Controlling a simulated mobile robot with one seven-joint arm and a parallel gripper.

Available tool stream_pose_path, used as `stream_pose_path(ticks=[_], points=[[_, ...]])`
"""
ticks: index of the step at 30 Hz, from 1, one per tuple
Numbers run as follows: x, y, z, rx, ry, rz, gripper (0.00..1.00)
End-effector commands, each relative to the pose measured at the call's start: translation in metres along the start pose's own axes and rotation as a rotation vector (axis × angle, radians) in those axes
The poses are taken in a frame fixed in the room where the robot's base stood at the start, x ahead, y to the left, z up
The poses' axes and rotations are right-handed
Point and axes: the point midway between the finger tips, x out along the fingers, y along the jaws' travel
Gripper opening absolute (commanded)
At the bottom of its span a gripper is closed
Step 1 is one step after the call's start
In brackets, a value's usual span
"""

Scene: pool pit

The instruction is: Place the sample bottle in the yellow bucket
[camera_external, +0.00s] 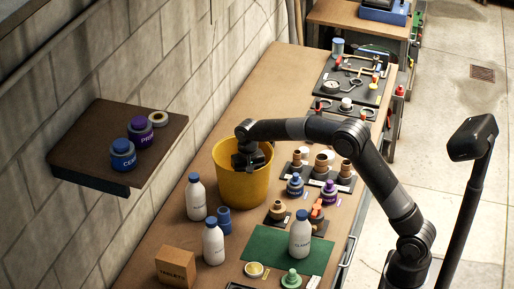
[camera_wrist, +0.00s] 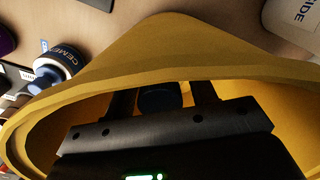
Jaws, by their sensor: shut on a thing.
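The yellow bucket (camera_external: 243,188) stands upright on the workbench near the wall. My gripper (camera_external: 250,160) reaches down into its mouth from above. In the wrist view the bucket's yellow wall and rim (camera_wrist: 200,42) surround my gripper (camera_wrist: 162,98). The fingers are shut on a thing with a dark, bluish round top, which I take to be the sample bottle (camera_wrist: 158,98). Its lower part is hidden, and I cannot tell whether it touches the bucket's floor. In the external view the bucket and arm hide it.
White bottles with blue caps (camera_external: 196,200) and a small blue container (camera_external: 224,221) stand in front of the bucket. Small jars (camera_external: 295,186) stand to its right. A green mat (camera_external: 265,245) lies nearer. A wall shelf (camera_external: 90,165) holds paint-like jars at left.

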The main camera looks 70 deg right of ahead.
Motion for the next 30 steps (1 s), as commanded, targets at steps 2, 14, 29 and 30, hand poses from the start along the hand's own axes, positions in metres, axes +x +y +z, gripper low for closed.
stream_pose_path(ticks=[2, 14, 29, 30], points=[[0.0039, -0.0002, -0.0003, 0.000, 0.002, -0.002, 0.12], [0.0063, -0.0002, -0.0003, 0.000, 0.002, -0.001, 0.58], [0.0018, -0.0003, -0.0004, 0.000, 0.003, -0.002, 0.73], [-0.0020, -0.0004, -0.0005, 0.000, 0.003, -0.002, 0.73]])
